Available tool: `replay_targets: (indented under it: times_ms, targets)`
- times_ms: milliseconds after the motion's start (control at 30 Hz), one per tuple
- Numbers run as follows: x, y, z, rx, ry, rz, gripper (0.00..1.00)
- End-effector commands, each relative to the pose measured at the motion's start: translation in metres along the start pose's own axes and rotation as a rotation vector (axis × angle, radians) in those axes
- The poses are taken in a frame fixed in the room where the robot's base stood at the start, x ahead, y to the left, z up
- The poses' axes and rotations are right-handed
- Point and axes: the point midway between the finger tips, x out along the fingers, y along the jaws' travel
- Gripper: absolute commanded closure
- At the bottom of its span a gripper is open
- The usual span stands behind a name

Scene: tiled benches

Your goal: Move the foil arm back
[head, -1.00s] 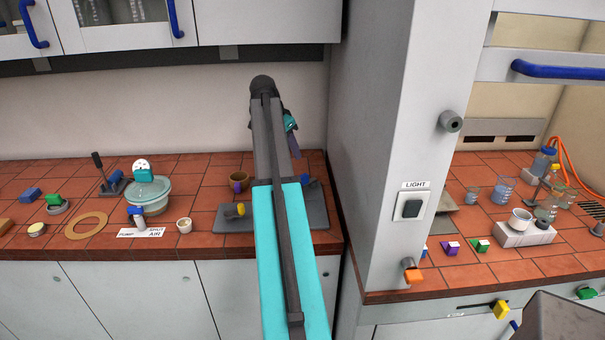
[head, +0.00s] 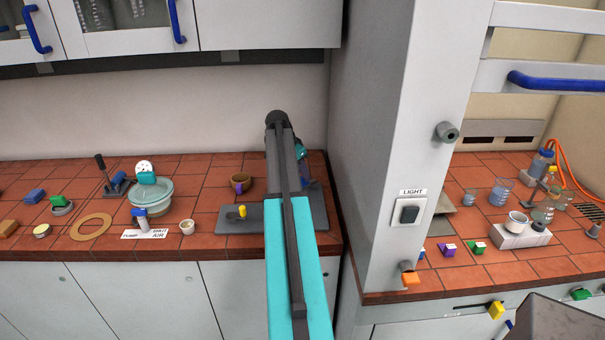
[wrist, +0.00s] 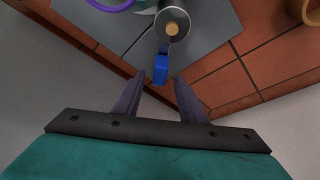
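My gripper (wrist: 160,78) is open in the wrist view, its two dark purple fingers apart. A blue tab (wrist: 161,68) lies at the gap between the fingertips; I cannot tell whether they touch it. The tab joins a grey metal cylinder with a tan round centre (wrist: 173,28) by a short link, and seems to be the foil arm's handle. These stand over a grey plate (wrist: 215,25), which in the head view (head: 222,224) lies on the tiled bench. In the head view my arm hides most of the plate's apparatus and my fingers.
A yellow knob (head: 242,211) stands on the plate's left part. A grey pillar (head: 385,150) rises right of the plate. The bench's front edge is close.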

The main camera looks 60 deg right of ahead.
Motion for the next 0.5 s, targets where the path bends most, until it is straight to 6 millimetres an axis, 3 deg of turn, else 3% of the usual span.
replay_targets:
  times_ms: [200, 500]
  targets:
    - [0.015, 0.000, 0.000, 0.000, -0.001, 0.001, 0.62]
    - [0.020, 0.001, -0.001, 0.001, 0.000, 0.000, 0.62]
